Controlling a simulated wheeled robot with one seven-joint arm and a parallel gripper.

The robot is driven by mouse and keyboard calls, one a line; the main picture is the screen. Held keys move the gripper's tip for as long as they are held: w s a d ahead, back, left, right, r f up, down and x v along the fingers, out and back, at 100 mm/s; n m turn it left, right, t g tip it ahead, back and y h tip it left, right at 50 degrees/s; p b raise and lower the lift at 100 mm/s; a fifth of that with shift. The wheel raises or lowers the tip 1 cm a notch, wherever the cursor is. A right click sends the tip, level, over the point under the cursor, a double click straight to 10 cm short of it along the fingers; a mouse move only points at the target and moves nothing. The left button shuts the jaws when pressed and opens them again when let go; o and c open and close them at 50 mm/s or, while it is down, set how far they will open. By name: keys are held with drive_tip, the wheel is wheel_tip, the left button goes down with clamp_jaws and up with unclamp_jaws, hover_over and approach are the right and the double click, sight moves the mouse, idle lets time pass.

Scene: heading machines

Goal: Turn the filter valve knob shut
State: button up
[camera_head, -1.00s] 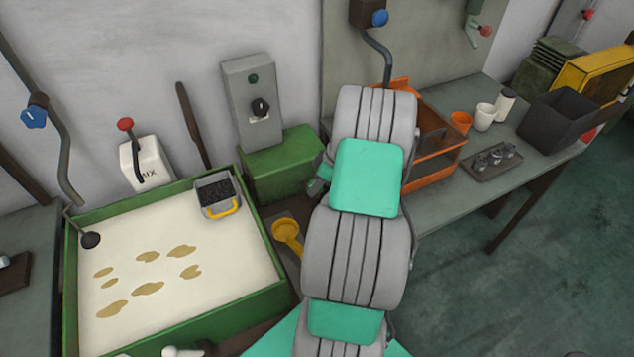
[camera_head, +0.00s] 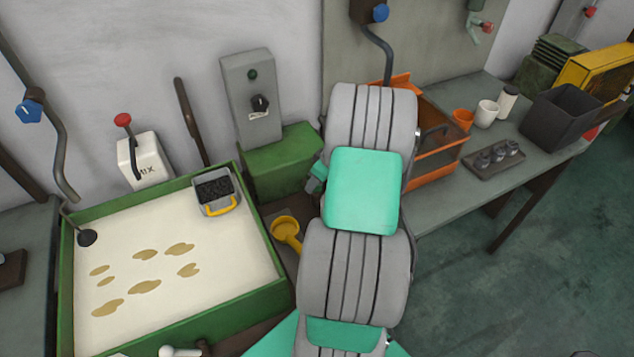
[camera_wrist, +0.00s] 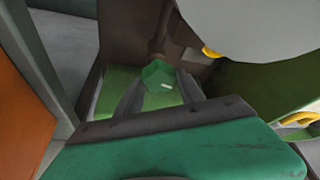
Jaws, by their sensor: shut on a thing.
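In the wrist view, a green faceted knob (camera_wrist: 160,76) with a short white mark sits on a brownish pipe. My gripper (camera_wrist: 161,86) is shut on this knob, with a dark finger on each side of it. How far the knob is turned cannot be told.
A green-framed sand tray (camera_head: 185,324) lies at the left, below a lever box (camera_head: 143,162) and a grey switch box (camera_head: 250,85). An orange crate (camera_head: 436,165) stands close right of my arm. Blue valve knobs (camera_head: 29,111) (camera_head: 380,12) are on pipes.

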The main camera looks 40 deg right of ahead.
drive_tip(key=m+h+b, duration=0.1)
drive_tip(key=m, duration=0.1)
drive_tip(key=m+h+b, duration=0.1)
drive_tip(key=m, duration=0.1)
drive_tip(key=m+h+b, duration=0.1)
drive_tip(key=m, duration=0.2)
drive_tip(key=shift+w+a+f, duration=0.1)
drive_tip(key=shift+w+a, duration=0.05)
drive_tip(key=shift+a, duration=0.1)
drive_tip(key=m+g+h+b, duration=0.1)
drive_tip(key=m, duration=0.3)
drive_tip(key=shift+a+m+b, duration=0.1)
drive_tip(key=shift+m+b, duration=0.2)
drive_tip(key=shift+b, duration=0.1)
drive_tip(key=shift+w+m+g+h+b, duration=0.1)
drive_tip(key=shift+m+g+h+b, duration=0.4)
drive_tip(key=shift+m, duration=1)
drive_tip(key=o, duration=1.4)
drive_tip(key=shift+c, duration=0.2)
drive_tip(key=v, duration=0.8)
drive_tip(key=shift+b, duration=0.35)
